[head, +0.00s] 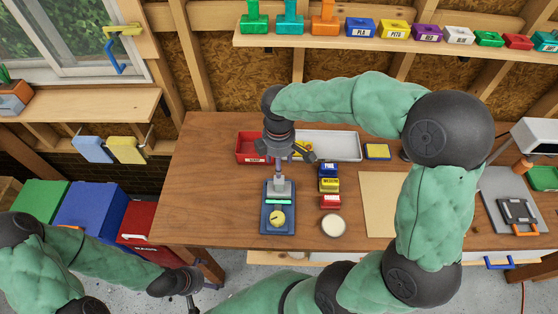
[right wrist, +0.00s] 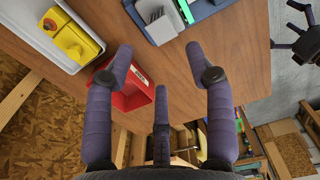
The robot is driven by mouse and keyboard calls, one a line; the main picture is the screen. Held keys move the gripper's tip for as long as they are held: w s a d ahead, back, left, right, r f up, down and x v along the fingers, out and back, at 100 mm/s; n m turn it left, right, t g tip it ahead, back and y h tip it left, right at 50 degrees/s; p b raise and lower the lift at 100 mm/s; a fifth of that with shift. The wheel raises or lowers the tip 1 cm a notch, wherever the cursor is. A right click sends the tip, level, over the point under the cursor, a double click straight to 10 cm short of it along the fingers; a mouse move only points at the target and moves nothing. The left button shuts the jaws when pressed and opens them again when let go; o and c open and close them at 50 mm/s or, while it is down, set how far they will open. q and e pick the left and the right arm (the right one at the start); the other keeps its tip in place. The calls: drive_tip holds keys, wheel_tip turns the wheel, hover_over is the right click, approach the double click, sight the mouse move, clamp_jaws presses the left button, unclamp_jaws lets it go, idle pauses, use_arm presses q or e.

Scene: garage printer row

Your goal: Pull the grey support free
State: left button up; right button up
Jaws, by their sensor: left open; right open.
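The grey support (head: 283,188) is a light grey block on a dark blue base (head: 265,222) on the workbench. A green strip and a round yellow part (head: 277,218) sit in front of it. In the right wrist view the support (right wrist: 158,20) shows at the top edge, partly cut off. My right gripper (head: 283,158) hangs just behind the support in the head view. In its wrist view the gripper (right wrist: 165,75) has its fingers spread with nothing between them. My left gripper (head: 190,288) is open and empty, low beside the bench's front left corner.
A red bin (head: 245,150) and a white tray (head: 347,147) stand behind the base. Small blue, yellow and red labelled boxes (head: 329,186) and a round pale disc (head: 334,226) are to its right. The bench (head: 200,190) is clear to the left.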

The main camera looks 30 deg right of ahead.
sight(279, 180)
use_arm(q)
wheel_tip(279, 180, up, 6)
drive_tip(key=r+p, duration=0.1)
drive_tip(key=p, duration=0.4)
use_arm(e)
drive_tip(key=shift+s, duration=0.1)
wheel_tip(279, 180, down, 11)
drive_tip(key=b, duration=0.8)
drive_tip(key=shift+b, duration=0.4)
use_arm(q)
wheel_tip(279, 180, down, 9)
drive_tip(key=shift+f, duration=0.15)
use_arm(e)
clamp_jaws()
unclamp_jaws()
